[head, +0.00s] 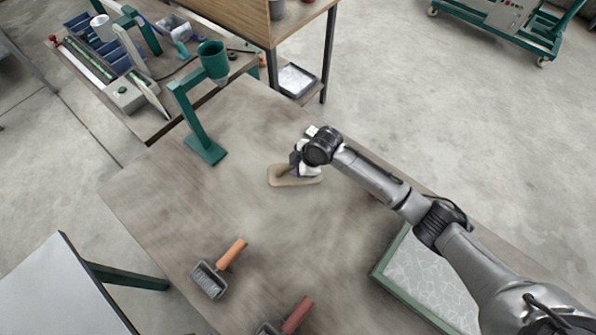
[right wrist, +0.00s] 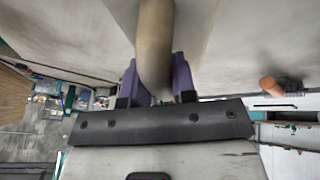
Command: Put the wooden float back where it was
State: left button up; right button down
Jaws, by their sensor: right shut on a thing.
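The wooden float (head: 283,180) is a pale flat board with a wooden handle. In the head view it is at the middle of the brown table (head: 160,215), and I cannot tell whether it touches the top. My right gripper (head: 294,166) is shut on its handle. In the right wrist view the float's handle (right wrist: 155,45) stands between the purple fingers of the right gripper (right wrist: 155,78). The wrist hides part of the float in the head view. My left gripper is not in view.
A green stand with a cup (head: 205,148) is behind and left of the float. Two rollers, one orange-handled (head: 232,252) and one red-handled (head: 297,315), lie near the front. A green-framed panel (head: 425,280) is at right. Bare table lies left of the float.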

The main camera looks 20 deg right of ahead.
jog(key=shift+f, duration=2)
jog(key=c, duration=0.9)
grip_release()
jog(key=shift+f, duration=0.15)
jog(key=p+v, duration=0.1)
jog(key=v, duration=1.1)
